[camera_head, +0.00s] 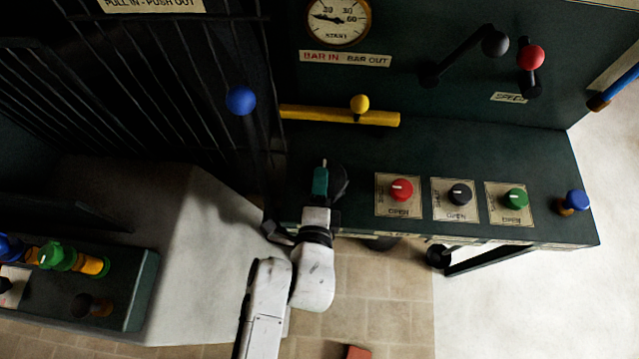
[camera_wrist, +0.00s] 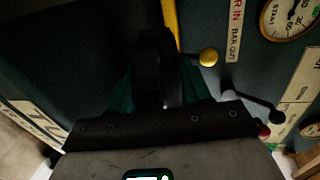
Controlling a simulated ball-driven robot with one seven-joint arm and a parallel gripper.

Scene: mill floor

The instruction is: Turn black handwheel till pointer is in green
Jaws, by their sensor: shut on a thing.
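My gripper (camera_head: 322,181), with teal fingers, is at the left end of the dark green console. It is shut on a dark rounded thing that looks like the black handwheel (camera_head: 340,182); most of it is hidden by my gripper. In the wrist view the black handwheel (camera_wrist: 152,62) stands between the teal fingers, seen nearly edge-on. A round white gauge (camera_head: 338,18) is on the panel above, cut by the top edge. Its dark pointer lies toward the left; I cannot make out a green zone. The gauge (camera_wrist: 289,17) is also partly in the wrist view.
Red (camera_head: 401,189), black (camera_head: 460,194) and green (camera_head: 515,198) knobs stand right of my gripper. A yellow bar (camera_head: 330,115) with a yellow ball, a blue ball (camera_head: 241,100) and black-armed levers (camera_head: 460,58) stick out behind. A low console (camera_head: 142,290) is at left.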

